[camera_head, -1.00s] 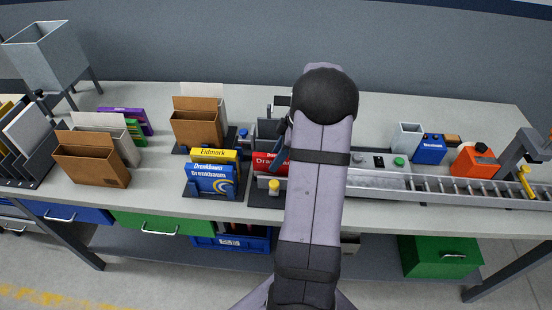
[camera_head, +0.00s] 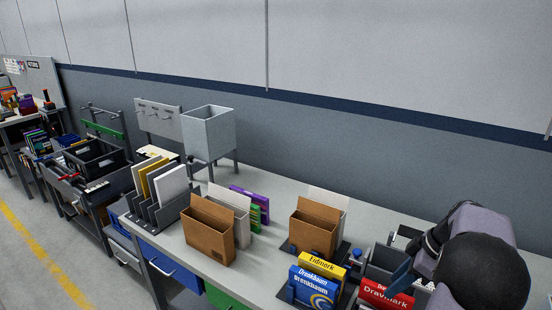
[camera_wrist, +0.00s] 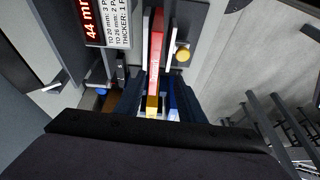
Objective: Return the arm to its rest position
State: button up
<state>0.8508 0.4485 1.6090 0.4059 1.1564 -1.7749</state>
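My arm fills the lower right of the head view, and most of my gripper is hidden behind it. One dark blue finger appears just above the red Dravmark box (camera_head: 388,296). In the wrist view my gripper (camera_wrist: 158,98) has its two dark fingers apart, with a gap between them. Through the gap show a yellow box (camera_wrist: 152,103) and a blue box (camera_wrist: 173,100), seemingly beyond the fingertips. A red box (camera_wrist: 156,48) stands upright in a slot just ahead of the fingers. I see nothing clearly gripped.
Blue Drenkbaum boxes (camera_head: 315,287) and a yellow Eidmark box (camera_head: 322,264) stand left of my arm. Cardboard holders (camera_head: 208,232) (camera_head: 312,228), a file rack (camera_head: 160,208) and a grey hopper (camera_head: 208,130) are farther left. A 44 mm display (camera_wrist: 93,22) is beside the slot. Bare bench lies behind.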

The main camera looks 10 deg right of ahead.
jog(key=s+a+f+m+g+h, duration=0.1)
jog(key=s+a+m, duration=0.1)
jog(key=a, duration=0.7)
jog(key=s+a+f+m+g, duration=0.1)
jog(key=s+a+f+m, duration=0.15)
jog(key=a, duration=0.65)
jog(key=s+a+f+m+h, duration=0.2)
jog(key=s+a+f+m, duration=0.15)
jog(key=s+a, duration=0.55)
notch_tip(320, 180, down, 32)
jog(key=b, duration=3.3)
jog(key=shift+f+m+g, duration=0.25)
jog(key=shift+m+g, duration=0.05)
jog(key=shift+g, duration=0.1)
jog(key=shift+d, duration=0.1)
